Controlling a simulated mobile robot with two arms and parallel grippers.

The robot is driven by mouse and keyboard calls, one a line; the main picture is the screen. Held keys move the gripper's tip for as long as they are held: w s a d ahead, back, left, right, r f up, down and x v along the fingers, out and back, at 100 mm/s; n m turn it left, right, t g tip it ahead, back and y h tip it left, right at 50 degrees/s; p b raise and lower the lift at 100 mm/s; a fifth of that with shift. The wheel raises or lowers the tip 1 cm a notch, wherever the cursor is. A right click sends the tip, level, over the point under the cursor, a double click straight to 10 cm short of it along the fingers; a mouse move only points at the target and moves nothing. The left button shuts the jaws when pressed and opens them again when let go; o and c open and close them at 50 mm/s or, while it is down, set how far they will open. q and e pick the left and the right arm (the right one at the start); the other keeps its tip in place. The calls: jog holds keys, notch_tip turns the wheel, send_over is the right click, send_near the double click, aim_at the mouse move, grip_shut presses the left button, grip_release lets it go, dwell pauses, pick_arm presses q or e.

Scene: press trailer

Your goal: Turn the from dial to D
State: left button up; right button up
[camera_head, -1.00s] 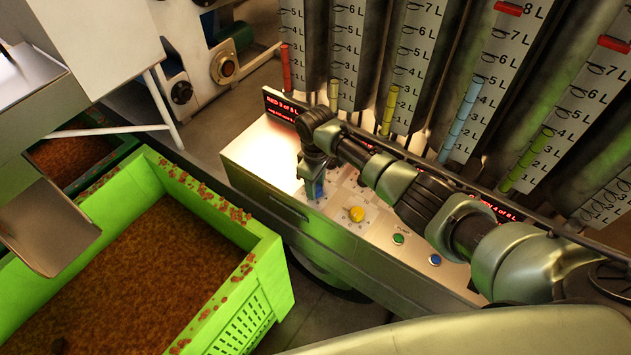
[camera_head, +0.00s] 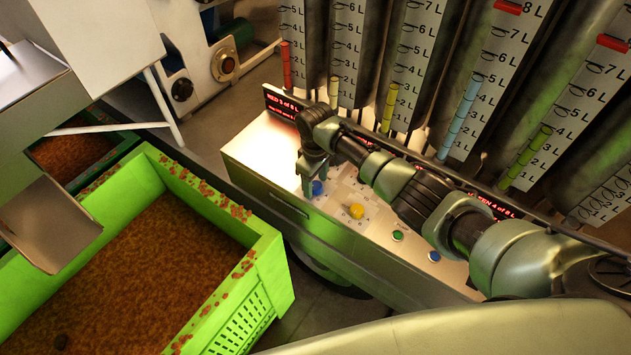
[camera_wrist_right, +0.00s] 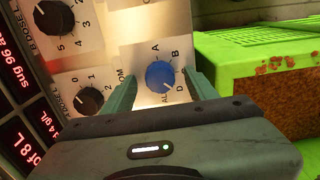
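The from dial is a blue round knob (camera_wrist_right: 160,77) on a white plate with letters A, B and D around it. A pale mark shows at its lower right edge, on the side of the letter D. In the head view the blue knob (camera_head: 318,187) sits on the sloped console top. My right gripper (camera_wrist_right: 161,75) is open, with one finger on each side of the knob and visible gaps between. In the head view the right gripper (camera_head: 314,178) is just above and around the knob. My left gripper is not in view.
Black dose dials (camera_wrist_right: 88,100) sit beside the blue one. A yellow knob (camera_head: 356,211), a green button (camera_head: 398,236) and a blue button (camera_head: 434,256) lie along the console (camera_head: 340,235). Graduated tanks (camera_head: 410,60) stand behind. A green crate (camera_head: 262,262) stands at the left.

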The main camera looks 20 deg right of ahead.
aim_at(315, 185)
notch_tip(315, 185, up, 8)
jog(key=shift+f+b, duration=0.1)
jog(key=shift+b, duration=0.6)
